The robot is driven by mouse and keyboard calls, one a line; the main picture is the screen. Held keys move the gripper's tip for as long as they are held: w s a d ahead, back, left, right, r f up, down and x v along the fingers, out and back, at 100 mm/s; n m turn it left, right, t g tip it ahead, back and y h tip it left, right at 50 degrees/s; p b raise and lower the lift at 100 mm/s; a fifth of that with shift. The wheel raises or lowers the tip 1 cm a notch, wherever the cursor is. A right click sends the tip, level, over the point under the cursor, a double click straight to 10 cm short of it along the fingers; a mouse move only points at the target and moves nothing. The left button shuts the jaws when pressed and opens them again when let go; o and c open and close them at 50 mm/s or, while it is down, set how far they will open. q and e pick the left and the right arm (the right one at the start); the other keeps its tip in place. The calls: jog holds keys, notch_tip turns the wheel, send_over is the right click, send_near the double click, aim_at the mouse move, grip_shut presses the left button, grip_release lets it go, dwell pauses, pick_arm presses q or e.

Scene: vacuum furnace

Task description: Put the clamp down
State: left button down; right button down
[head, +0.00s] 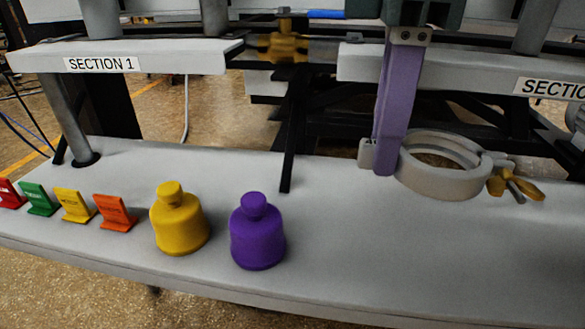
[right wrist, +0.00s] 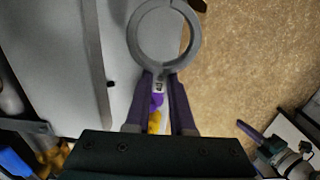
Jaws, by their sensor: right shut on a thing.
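The clamp (head: 440,184) is a pale grey ring with a yellow wing nut on its right side in the head view. In the right wrist view the clamp ring (right wrist: 134,38) lies beyond the fingertips (right wrist: 158,85), overlapping the table edge and the floor. The ring is roughly level over the white table (head: 350,255). I cannot tell whether it touches the surface. My left gripper is not in view.
A purple bottle (head: 257,238) and a yellow bottle (head: 180,225) stand left of the clamp. Several coloured tags, including an orange one (head: 115,212), stand farther left. A raised shelf (head: 130,57) runs behind. The table front right is clear.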

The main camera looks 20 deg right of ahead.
jog(key=b, duration=0.3)
send_over(357, 268)
notch_tip(357, 268, down, 8)
jog(key=shift+f, duration=0.2)
notch_tip(357, 268, down, 6)
jog(key=b, duration=0.2)
jog(key=shift+r+b, duration=0.15)
jog(key=shift+b, duration=0.25)
jog(key=shift+r, duration=0.15)
jog(key=c, duration=0.8)
grip_release()
jog(key=shift+o, duration=0.2)
